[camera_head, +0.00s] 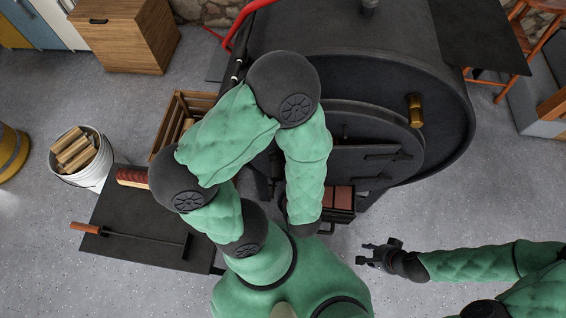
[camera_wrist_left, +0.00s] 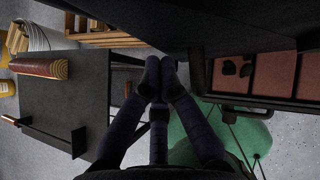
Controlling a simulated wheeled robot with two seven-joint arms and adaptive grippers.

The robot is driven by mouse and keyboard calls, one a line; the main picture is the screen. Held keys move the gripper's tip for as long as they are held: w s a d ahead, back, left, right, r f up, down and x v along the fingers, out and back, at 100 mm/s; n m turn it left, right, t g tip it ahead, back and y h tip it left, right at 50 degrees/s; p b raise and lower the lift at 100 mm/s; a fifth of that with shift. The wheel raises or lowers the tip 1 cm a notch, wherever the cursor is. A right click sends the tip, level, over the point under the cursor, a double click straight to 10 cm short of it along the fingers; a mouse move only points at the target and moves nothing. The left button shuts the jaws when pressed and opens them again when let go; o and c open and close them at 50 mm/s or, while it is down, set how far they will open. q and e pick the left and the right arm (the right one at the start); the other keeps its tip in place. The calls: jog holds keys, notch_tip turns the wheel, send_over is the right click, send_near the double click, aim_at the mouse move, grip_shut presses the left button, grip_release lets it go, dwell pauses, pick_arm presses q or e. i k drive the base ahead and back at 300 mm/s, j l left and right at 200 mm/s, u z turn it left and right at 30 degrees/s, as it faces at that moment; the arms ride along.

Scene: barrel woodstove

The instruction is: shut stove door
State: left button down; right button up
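The black barrel stove (camera_head: 345,38) fills the upper right of the head view. On its front is a round black plate with dark strap-like parts, which looks like the door (camera_head: 375,145); I cannot tell how far open it stands. A brass knob (camera_head: 415,110) sits at its upper right. My left arm folds in front of the stove's left side and hides part of it. In the left wrist view my left gripper (camera_wrist_left: 158,75) has its fingertips together, with nothing visible between them, below a dark stove part. My right gripper (camera_head: 372,255) is open and empty, low and apart from the stove.
A black frame with reddish bricks (camera_head: 338,197) is below the stove front, also in the left wrist view (camera_wrist_left: 275,75). A bucket of wood (camera_head: 90,170) and wooden cabinet (camera_head: 125,40) stand farther left.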

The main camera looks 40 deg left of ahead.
aim_at(355, 164)
jog(key=k+l, duration=0.15)
jog(key=k, duration=0.25)
jog(key=k+l+u, duration=0.35)
jog(key=k+u, duration=0.15)
jog(key=u, duration=0.2)
